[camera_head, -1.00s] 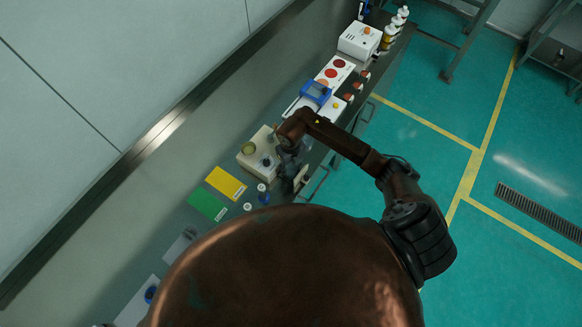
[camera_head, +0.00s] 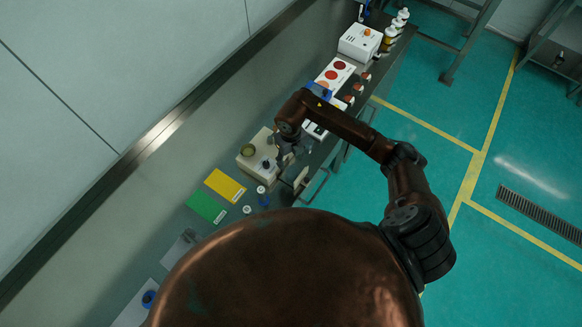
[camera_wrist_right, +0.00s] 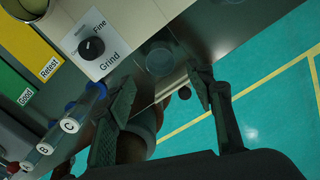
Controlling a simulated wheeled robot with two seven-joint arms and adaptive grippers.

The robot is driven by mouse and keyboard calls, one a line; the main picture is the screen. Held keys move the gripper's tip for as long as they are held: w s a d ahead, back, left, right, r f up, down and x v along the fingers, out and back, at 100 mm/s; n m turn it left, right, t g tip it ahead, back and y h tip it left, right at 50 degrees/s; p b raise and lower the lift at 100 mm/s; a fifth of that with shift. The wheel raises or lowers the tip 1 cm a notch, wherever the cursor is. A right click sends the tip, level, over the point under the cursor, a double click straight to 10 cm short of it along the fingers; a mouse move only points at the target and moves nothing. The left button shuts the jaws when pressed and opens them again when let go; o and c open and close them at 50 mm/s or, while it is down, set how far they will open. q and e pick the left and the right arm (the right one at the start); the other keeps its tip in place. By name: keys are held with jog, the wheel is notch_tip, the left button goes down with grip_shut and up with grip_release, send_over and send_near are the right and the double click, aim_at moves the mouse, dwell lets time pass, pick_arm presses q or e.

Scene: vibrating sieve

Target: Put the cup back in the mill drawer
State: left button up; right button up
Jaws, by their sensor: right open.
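The mill (camera_head: 255,158) is a cream box on the bench, with a dark dial marked Fine and Grind; its top also shows in the right wrist view (camera_wrist_right: 115,45). A pale upright panel (camera_head: 301,178) with a dark knob (camera_wrist_right: 184,93) stands off the mill's front like a pulled-out drawer front. Between mill and panel, a faint round clear shape (camera_wrist_right: 158,57) looks like the cup; whether it sits inside the drawer I cannot tell. My right gripper (camera_head: 284,161) is above this spot, fingers apart and empty in the wrist view (camera_wrist_right: 160,95). My left gripper is out of view.
A yellow Retest mat (camera_head: 225,186) and a green Good mat (camera_head: 206,207) lie left of the mill. A blue-framed device (camera_head: 319,91) is partly behind my arm. The bench's front edge drops to the floor.

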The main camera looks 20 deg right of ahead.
jog(key=shift+r+b, duration=0.3)
jog(key=shift+r, duration=1.75)
